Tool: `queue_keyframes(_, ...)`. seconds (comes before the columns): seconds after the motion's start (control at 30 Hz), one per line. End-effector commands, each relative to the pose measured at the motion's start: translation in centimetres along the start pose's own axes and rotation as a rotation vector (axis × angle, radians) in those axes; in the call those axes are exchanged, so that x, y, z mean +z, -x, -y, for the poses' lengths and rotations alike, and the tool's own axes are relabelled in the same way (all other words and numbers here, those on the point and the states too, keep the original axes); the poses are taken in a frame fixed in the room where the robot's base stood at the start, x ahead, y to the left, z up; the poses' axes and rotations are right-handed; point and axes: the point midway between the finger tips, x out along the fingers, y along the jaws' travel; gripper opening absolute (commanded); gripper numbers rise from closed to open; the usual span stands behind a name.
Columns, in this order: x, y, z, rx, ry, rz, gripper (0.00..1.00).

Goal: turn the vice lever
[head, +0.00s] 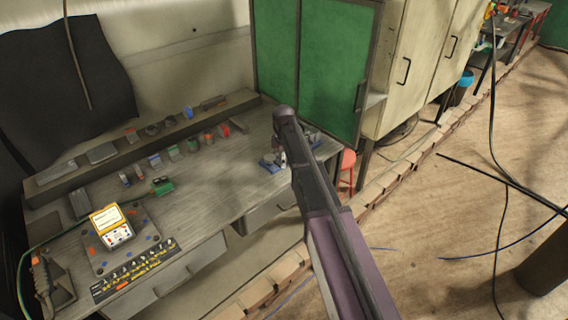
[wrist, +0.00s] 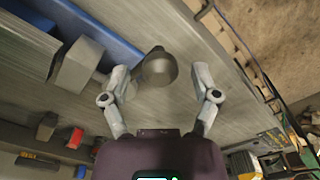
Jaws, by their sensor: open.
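The vice shows in the wrist view with a blue body (wrist: 103,35) and a grey block-like part (wrist: 80,66). A round dark grey knob (wrist: 158,69), which looks like the end of the vice lever, stands out to the right of it. My gripper (wrist: 161,75) is open, its two fingers apart, with the knob between the fingertips. The left finger is close to the knob and hides part of what joins it to the vice; contact is unclear. The right finger is clear of it. In the head view the blue vice (head: 270,163) is mostly behind my arm.
The workbench (head: 205,200) carries a raised shelf with several small items (head: 170,122), a yellow meter (head: 112,225) and a green block (head: 162,185). Green cabinet doors (head: 325,70) stand behind the vice. A red stool (head: 347,165) is beside the bench; open floor lies right.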

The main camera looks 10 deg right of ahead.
Motion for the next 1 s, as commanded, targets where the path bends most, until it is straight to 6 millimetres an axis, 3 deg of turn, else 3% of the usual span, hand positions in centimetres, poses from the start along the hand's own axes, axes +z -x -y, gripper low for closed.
queue_keyframes(0.4,0.01,-0.22,0.00,0.000,0.000,0.000,0.79)
queue_keyframes(0.67,0.01,-0.22,0.00,0.000,0.000,0.000,0.01)
queue_keyframes(1.0,0.27,-0.23,-0.02,0.000,-0.012,0.000,0.00)
